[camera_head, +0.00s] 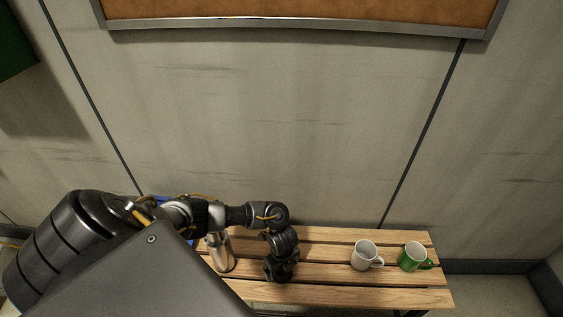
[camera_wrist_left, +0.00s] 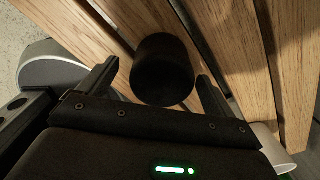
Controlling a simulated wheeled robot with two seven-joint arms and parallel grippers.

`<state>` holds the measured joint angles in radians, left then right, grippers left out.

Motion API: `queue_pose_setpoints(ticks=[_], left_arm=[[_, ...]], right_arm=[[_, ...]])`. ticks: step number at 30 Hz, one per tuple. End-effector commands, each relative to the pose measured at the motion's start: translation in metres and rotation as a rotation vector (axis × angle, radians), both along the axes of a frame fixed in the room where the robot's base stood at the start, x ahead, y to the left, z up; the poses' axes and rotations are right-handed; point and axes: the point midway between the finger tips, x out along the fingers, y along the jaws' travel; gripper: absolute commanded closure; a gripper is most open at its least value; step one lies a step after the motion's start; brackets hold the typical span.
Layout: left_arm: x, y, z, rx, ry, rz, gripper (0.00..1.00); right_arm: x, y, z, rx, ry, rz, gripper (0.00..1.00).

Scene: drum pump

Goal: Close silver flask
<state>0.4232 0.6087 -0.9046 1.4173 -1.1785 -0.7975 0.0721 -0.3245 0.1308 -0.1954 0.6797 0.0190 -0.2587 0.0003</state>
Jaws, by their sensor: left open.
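The silver flask (camera_head: 222,254) stands upright on the slatted bench in the head view, just left of my left gripper (camera_head: 280,270). My arm passes close above the flask, and its mouth is too small to make out. In the left wrist view my left gripper (camera_wrist_left: 155,90) is open, pointing down at the bench. A dark round piece (camera_wrist_left: 162,68), perhaps the flask's lid, lies between its two fingers. I cannot tell if they touch it. A pale rounded body (camera_wrist_left: 276,153) shows at the lower right of that view, possibly the flask. My right gripper is not in view.
A white mug (camera_head: 364,255) and a green mug (camera_head: 411,256) stand on the right part of the wooden bench (camera_head: 330,294). A wall rises behind the bench. Something blue is mostly hidden behind my arm. The bench has gaps between its slats.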

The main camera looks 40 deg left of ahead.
Motion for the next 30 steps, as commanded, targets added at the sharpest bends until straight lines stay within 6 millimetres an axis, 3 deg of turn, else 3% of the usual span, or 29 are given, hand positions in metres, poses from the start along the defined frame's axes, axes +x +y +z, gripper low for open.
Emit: queue_pose_setpoints(ticks=[3, 7, 17, 28, 30], left_arm=[[0.001, 0.000, -0.019, 0.000, -0.001, 0.002, 0.09], [0.001, 0.001, -0.024, 0.000, -0.002, 0.001, 0.09], [0.001, 0.000, -0.023, 0.000, -0.002, -0.001, 0.09], [0.001, 0.000, -0.023, 0.000, -0.002, 0.000, 0.55], [0.001, 0.000, -0.023, 0.000, -0.002, 0.000, 0.57]], right_arm=[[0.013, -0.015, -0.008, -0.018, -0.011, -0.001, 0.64], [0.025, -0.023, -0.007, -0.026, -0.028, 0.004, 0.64], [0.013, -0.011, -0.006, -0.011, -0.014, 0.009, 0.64], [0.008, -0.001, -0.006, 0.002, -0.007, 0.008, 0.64], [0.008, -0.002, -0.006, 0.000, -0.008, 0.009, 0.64]])
